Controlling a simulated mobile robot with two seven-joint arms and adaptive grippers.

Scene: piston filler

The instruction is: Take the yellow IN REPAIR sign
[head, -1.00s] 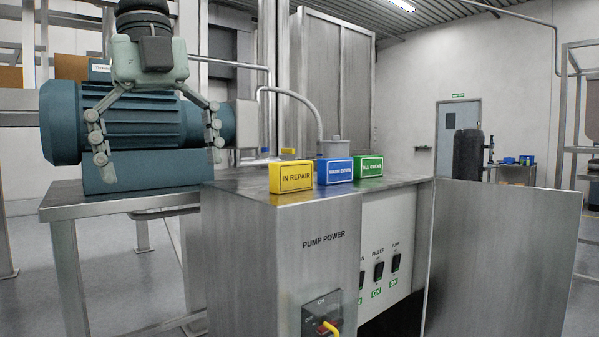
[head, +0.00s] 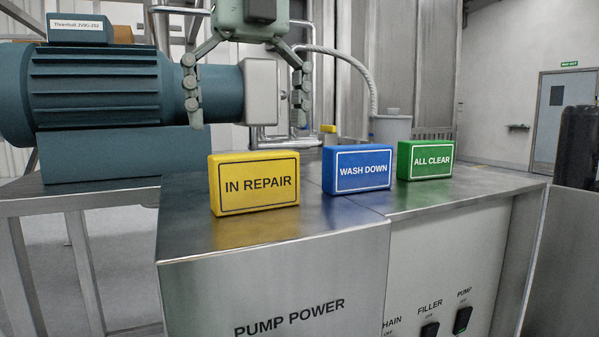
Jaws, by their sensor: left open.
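The yellow IN REPAIR sign (head: 254,182) is a small block standing upright on the left part of the steel cabinet top (head: 330,222). My left gripper (head: 246,118) hangs above and behind the sign, fingers pointing down and spread wide, with nothing between them. Its fingertips are above the level of the sign's top edge in the picture and do not touch it. My right gripper does not show.
A blue WASH DOWN sign (head: 357,169) stands right of the yellow one, and a green ALL CLEAR sign (head: 425,160) beyond it. A teal motor (head: 120,90) sits on a stand at left. A grey container (head: 390,128) stands behind. The cabinet front carries switches (head: 430,329).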

